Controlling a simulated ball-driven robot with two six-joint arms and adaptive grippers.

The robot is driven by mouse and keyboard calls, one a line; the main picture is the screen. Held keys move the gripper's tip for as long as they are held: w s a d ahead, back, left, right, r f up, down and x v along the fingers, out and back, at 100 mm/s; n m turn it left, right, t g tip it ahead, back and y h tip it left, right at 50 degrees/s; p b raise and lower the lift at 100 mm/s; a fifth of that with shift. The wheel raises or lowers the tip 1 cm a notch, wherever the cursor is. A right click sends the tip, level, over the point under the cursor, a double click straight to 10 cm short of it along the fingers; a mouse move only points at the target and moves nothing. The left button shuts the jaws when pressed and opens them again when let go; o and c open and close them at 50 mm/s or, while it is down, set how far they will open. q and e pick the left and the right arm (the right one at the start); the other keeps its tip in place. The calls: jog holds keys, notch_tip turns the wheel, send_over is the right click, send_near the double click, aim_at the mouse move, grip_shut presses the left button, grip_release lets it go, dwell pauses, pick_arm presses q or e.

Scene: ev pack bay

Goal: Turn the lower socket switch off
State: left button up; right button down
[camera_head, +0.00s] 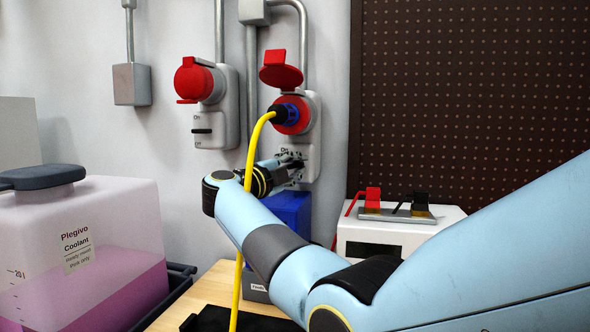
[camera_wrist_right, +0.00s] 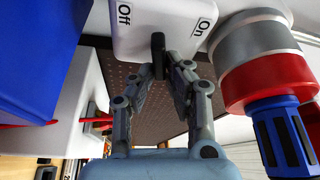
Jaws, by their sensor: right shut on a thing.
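The lower socket (camera_head: 311,155) is the grey wall unit on the right, with its red lid (camera_head: 281,72) raised and a blue plug (camera_head: 293,113) with a yellow cable in it. Its black switch lever (camera_wrist_right: 158,48) shows in the wrist view between the "Off" and "On" labels. My right gripper (camera_wrist_right: 160,68) has its fingertips closed on the lever from both sides. In the head view the right gripper (camera_head: 293,164) covers most of the switch, so the lever's exact position is hard to tell. My left gripper is not in view.
The other socket (camera_head: 226,105), its red lid closed, is at left. A pink coolant container (camera_head: 105,245) stands front left. A blue box (camera_head: 291,208) sits below the gripper; a white unit with red and black clips (camera_head: 425,221) is right. The yellow cable (camera_head: 241,230) hangs past my arm.

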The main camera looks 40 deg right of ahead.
jog(key=shift+f+m+g+y, duration=0.15)
jog(key=shift+m+y, duration=0.1)
jog(key=shift+m, duration=0.4)
jog(key=shift+f+m+g+y, duration=0.15)
jog(key=shift+m+y, duration=0.1)
jog(key=shift+m, duration=0.4)
jog(key=c, duration=1.4)
grip_release()
jog(key=shift+o, duration=0.2)
jog(key=shift+r, duration=0.1)
jog(key=shift+a, duration=0.1)
jog(key=v, duration=0.7)
jog(key=shift+a, duration=0.15)
